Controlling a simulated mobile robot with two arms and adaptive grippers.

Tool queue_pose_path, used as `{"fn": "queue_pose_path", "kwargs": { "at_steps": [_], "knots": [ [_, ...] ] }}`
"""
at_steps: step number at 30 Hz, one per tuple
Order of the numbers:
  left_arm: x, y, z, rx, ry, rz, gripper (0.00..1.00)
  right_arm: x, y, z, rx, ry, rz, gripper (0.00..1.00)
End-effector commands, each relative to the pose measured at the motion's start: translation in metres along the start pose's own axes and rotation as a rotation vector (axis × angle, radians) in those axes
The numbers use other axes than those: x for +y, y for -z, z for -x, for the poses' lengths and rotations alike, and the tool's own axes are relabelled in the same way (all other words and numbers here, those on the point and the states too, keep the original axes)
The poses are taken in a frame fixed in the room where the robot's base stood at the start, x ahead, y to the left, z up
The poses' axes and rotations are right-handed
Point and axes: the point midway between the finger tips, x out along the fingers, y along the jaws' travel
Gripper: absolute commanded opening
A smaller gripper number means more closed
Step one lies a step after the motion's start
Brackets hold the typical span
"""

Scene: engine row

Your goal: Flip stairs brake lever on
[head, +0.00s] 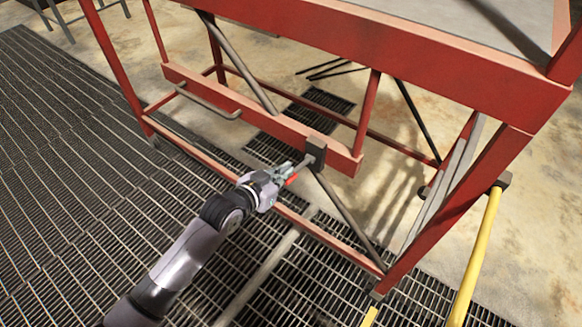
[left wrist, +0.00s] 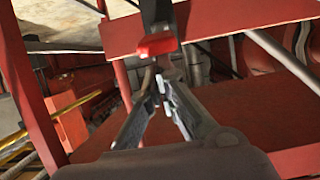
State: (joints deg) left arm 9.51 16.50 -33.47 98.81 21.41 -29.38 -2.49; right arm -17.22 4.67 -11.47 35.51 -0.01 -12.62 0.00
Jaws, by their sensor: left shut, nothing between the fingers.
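The red rolling stairs (head: 365,50) stand on the floor ahead. A dark block (head: 316,148) sits on the lower red rail, and a short lever with a red tip (head: 291,180) is beside my gripper there. In the left wrist view the lever's red tip (left wrist: 155,45) hangs on a dark arm just beyond my fingertips. My left gripper (head: 286,171) is shut and empty, close to the red tip. I cannot tell whether it touches the tip. The gripper's fingers also show in the left wrist view (left wrist: 162,85). My right gripper is not in view.
A grey diagonal brace (head: 345,220) runs down from near the block to the lower frame. A grey bar handle (head: 208,104) is on the rail's left part. A yellow rail (head: 475,255) stands at the right. Dark floor grating (head: 60,130) lies open at the left.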

Motion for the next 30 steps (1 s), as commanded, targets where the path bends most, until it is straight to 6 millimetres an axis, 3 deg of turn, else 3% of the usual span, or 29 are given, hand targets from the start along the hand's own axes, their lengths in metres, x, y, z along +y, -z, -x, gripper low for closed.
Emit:
{"fn": "queue_pose_path", "kwargs": {
  "at_steps": [6, 12, 30],
  "knots": [
    [-0.001, -0.036, -0.002, 0.081, 0.001, 0.0, 0.0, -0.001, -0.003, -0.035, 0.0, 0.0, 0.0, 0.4],
    [-0.001, -0.05, -0.004, 0.138, 0.001, 0.0, 0.0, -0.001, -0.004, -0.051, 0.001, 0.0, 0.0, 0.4],
    [0.0, -0.072, -0.01, 0.132, 0.0, 0.001, 0.0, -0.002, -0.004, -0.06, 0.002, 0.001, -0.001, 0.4]
  ]
}}
